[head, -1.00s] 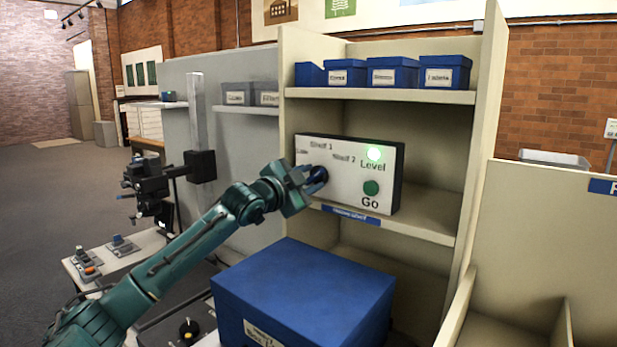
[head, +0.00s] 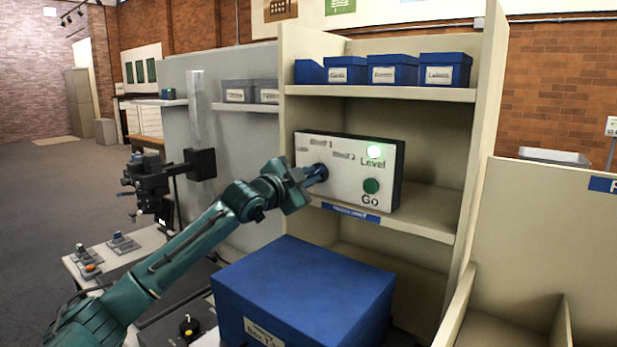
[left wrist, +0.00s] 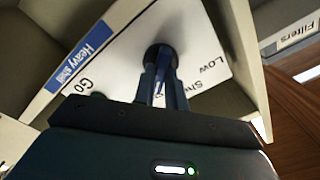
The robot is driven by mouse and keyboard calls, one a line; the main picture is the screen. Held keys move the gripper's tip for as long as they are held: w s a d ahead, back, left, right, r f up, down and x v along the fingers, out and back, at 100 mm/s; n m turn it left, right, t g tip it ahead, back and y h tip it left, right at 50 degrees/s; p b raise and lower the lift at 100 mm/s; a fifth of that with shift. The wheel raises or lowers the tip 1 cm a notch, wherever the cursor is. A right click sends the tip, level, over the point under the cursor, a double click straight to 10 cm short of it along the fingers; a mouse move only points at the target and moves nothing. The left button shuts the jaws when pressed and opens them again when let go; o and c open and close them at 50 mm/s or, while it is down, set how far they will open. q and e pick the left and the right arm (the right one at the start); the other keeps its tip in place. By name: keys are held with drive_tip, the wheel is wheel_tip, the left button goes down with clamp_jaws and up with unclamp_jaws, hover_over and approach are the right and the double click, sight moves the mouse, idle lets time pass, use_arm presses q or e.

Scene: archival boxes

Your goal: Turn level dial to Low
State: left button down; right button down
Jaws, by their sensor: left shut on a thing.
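My left gripper (head: 316,174) is at the dial on the panel's left part. In the left wrist view its fingers (left wrist: 160,88) are shut on the dark level dial (left wrist: 158,56), with the Low mark to the right. The fingers cover much of the dial, so I cannot tell which mark it points to. My right gripper is not in view.
Several small blue boxes (head: 394,70) sit on the upper shelf. A bench with small controls (head: 122,243) is at the left.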

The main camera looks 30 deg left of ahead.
use_arm(q)
drive_tip(key=shift+r+n+p, duration=0.15)
drive_tip(key=shift+n+p, duration=0.45)
drive_tip(key=shift+n, duration=0.1)
drive_tip(key=n+p, duration=0.3)
drive_tip(key=n, duration=0.1)
drive_tip(key=n+p, duration=0.2)
drive_tip(key=shift+a+r+n, duration=0.1)
drive_tip(key=shift+n, duration=0.3)
drive_tip(key=n+p, duration=0.2)
drive_tip(key=n, duration=0.1)
drive_tip(key=n+p, duration=0.1)
drive_tip(key=n, duration=0.2)
drive_tip(key=n+p, duration=0.2)
drive_tip(key=n, duration=0.2)
drive_tip(key=shift+a+f+p, duration=0.15)
drive_tip(key=shift+f+p, duration=0.1)
drive_tip(key=shift+p, duration=0.05)
drive_tip(key=shift+n, duration=0.7)
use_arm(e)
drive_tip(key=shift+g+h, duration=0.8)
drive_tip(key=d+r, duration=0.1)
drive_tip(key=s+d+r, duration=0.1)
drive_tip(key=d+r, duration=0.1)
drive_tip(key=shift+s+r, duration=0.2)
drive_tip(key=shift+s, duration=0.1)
use_arm(q)
drive_tip(key=shift+n, duration=0.3)
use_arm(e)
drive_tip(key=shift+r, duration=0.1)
